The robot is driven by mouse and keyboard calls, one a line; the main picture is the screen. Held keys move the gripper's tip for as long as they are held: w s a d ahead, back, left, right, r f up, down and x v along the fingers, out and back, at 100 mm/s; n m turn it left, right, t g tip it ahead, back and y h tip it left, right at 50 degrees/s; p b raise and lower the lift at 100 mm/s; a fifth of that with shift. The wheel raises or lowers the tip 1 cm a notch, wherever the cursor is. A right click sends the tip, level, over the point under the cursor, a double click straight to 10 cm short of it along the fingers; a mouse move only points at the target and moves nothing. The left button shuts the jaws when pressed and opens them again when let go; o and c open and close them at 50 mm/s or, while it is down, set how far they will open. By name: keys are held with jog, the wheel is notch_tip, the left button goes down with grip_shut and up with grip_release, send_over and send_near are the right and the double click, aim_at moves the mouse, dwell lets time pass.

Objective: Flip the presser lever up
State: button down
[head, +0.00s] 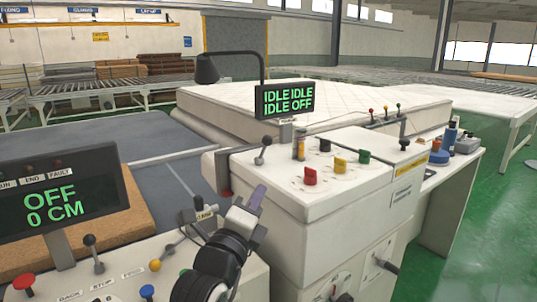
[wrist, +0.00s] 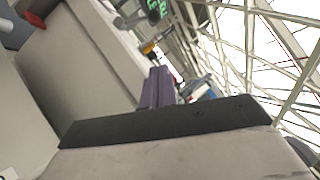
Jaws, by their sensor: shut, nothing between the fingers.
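Several levers show in the head view, and I cannot tell for sure which is the presser lever. A lever with a dark ball knob (head: 264,149) stands nearly upright at the left edge of the white cabinet, leaning slightly right. Another dark-knobbed lever (head: 92,252) rises from the near panel at the left. A small metal fitting with a label (head: 203,214) sits between them, close left of my gripper. The fingers (wrist: 158,88) also show in the wrist view.
The white cabinet (head: 340,184) with red, yellow and green knobs stands right of my gripper. An "IDLE" display (head: 285,100) stands behind it, and an "OFF 0 CM" display (head: 62,196) stands at the left. A white mattress (head: 340,103) lies behind. Green floor is clear at the right.

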aim_at(264, 147)
jog(key=p+x, duration=0.2)
jog(key=x, duration=0.3)
jog(key=p+x, duration=0.3)
jog(key=x, duration=0.2)
jog(key=shift+w+d+r, duration=0.15)
jog(key=shift+r, duration=0.15)
jog(key=shift+w+a+r+p, duration=0.25)
jog(key=shift+w+a+p, duration=0.05)
jog(key=shift+w+p, duration=0.15)
jog(key=shift+w+a+r+p, duration=0.25)
jog(key=shift+w+a+p, duration=0.1)
jog(key=shift+w, duration=0.15)
jog(key=shift+w+a, duration=0.25)
jog(key=shift+w, duration=0.25)
